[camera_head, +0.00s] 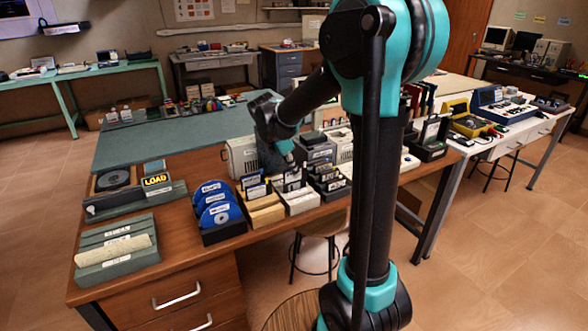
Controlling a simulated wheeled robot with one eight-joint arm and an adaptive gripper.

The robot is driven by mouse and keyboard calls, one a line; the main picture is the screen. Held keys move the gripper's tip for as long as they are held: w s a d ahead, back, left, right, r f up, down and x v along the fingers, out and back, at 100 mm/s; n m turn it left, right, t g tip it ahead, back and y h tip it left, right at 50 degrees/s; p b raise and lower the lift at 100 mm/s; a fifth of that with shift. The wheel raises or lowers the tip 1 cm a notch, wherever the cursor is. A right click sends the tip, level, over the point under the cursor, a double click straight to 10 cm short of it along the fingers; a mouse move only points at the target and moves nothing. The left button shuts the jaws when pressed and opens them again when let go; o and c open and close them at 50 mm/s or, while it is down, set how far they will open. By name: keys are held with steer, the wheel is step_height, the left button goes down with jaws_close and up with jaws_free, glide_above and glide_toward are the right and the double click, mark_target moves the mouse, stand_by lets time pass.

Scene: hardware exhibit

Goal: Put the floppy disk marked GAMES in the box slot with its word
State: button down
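Several small boxes holding upright disks stand along the front of the wooden desk. They include a tan box (264,214), a white box (301,203) and a dark box (336,188), with black and pale labelled disks in them. The words on these labels are too small to read, so I cannot tell which disk or slot is marked GAMES. My gripper (285,160) points down just behind these boxes, at the end of my teal and black arm. Its fingers are mostly hidden among the disks and boxes, and I see no disk clearly held.
A black box (429,135) stands right of my arm. The green mat (170,138) has free room.

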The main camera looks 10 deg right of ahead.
steer(key=shift+f, duration=1.65)
steer(key=c, duration=1.6)
jaws_free()
steer(key=shift+c, duration=0.2)
steer(key=shift+r, duration=0.1)
steer(key=shift+r, duration=3.9)
